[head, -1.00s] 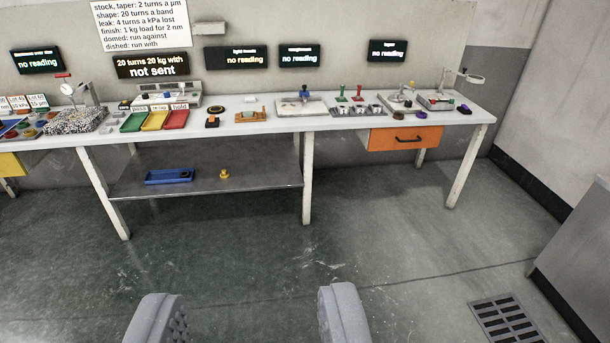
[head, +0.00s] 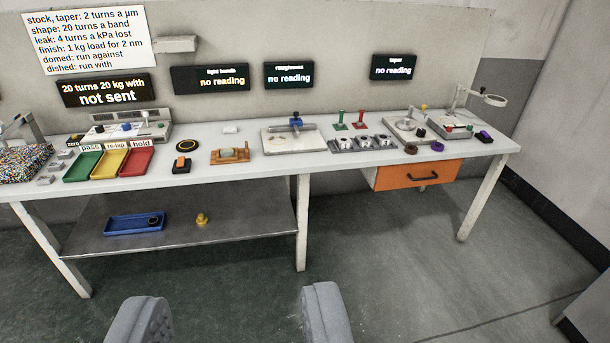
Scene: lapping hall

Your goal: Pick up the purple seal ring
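A small purple ring (head: 437,146) lies flat on the white bench top (head: 217,177), near the front edge above the orange drawer. A brown ring (head: 410,149) lies just left of it. Another small purple thing (head: 484,136) lies near the right end of the bench; its shape is too small to tell. My gripper (head: 235,315) is open and empty at the bottom of the view, with two grey fingers wide apart. It is over the floor in front of the bench, well short of the purple ring and to its left.
An orange drawer (head: 418,175) hangs under the bench at the right. Green, yellow and red trays (head: 127,163) and several instruments stand on top. A lower shelf (head: 250,221) holds a blue tray (head: 134,224) and a yellow piece (head: 202,219). The floor (head: 400,270) in front is clear.

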